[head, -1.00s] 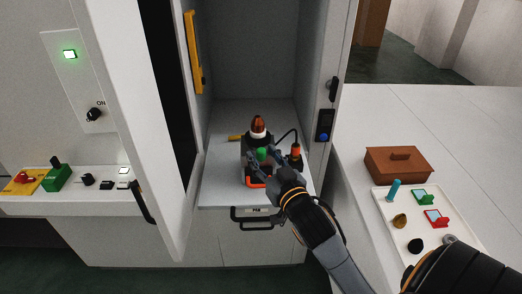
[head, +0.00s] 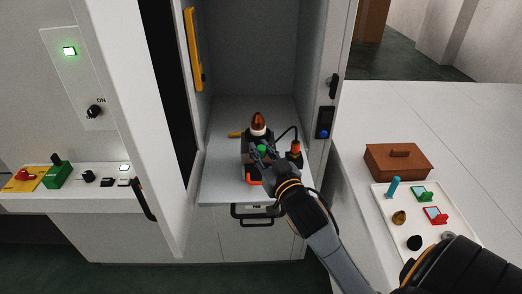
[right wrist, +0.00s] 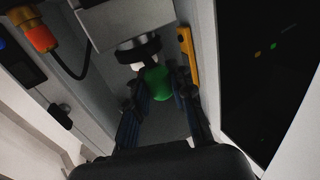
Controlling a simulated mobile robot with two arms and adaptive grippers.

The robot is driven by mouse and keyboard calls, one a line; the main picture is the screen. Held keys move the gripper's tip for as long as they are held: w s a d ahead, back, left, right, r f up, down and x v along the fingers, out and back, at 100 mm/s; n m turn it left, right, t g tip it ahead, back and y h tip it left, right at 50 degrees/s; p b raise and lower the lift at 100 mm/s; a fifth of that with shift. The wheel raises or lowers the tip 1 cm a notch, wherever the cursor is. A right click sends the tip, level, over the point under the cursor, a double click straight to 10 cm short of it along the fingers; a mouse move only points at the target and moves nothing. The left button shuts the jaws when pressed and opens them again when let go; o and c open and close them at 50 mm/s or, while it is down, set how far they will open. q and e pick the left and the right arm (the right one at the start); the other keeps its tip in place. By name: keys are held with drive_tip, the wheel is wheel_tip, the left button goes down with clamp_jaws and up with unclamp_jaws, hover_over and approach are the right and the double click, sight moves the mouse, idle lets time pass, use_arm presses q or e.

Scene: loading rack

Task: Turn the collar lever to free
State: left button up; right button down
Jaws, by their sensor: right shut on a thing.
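My right gripper (head: 262,154) reaches in from the front right and is shut on the green knob. In the right wrist view the green knob (right wrist: 157,82) lies between the two fingers (right wrist: 160,88). The fingers and wrist hide part of the device. My left gripper is not in view.
An orange-topped plug (head: 295,149) with a black cable stands right of the device. The open cabinet door (head: 165,130) stands left. A brown box (head: 398,161) and a white tray (head: 440,215) lie on the right counter.

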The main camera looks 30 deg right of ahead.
drive_tip(key=shift+w+a+m+g+h, duration=0.3)
drive_tip(key=shift+a+m+h, duration=0.3)
drive_tip(key=shift+h, duration=0.4)
drive_tip(key=shift+d+f, duration=0.1)
drive_tip(key=shift+d, duration=0.05)
drive_tip(key=c, duration=1.1)
unclamp_jaws()
drive_tip(key=shift+c, duration=0.2)
drive_tip(key=v, duration=1.2)
